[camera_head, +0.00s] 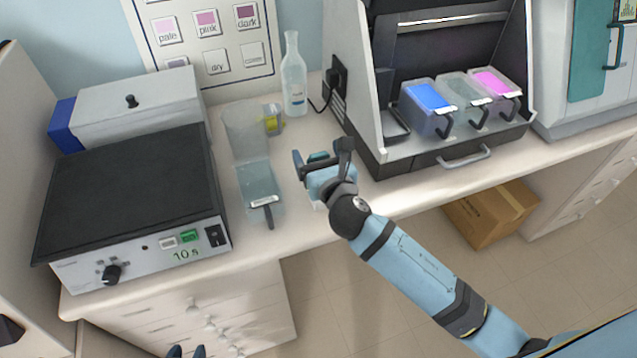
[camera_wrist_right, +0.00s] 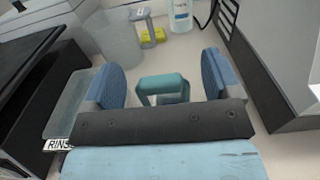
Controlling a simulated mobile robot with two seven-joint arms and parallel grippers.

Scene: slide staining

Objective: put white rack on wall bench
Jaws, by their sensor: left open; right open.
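A small pale grey-white rack (camera_head: 278,112) with yellow parts stands on the wall bench (camera_head: 300,226), beside a tall clear container. It also shows at the top of the right wrist view (camera_wrist_right: 145,20). My right gripper (camera_head: 322,158) is open over the bench, nearer the front edge than that rack. A teal handle (camera_wrist_right: 164,84) shows between its open fingers in the right wrist view, with gaps on both sides. What is below the handle is mostly hidden. My left gripper (camera_head: 187,351) shows only its fingertips at the bottom edge; they are apart and empty.
A clear rinse container (camera_head: 259,178) stands left of my right gripper. A black-topped heater (camera_head: 130,190) is at the left. A bottle (camera_head: 294,82) stands behind. At the right, a black-and-grey station (camera_head: 362,120) holds blue, clear and pink baths. A cardboard box (camera_head: 490,214) is on the floor.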

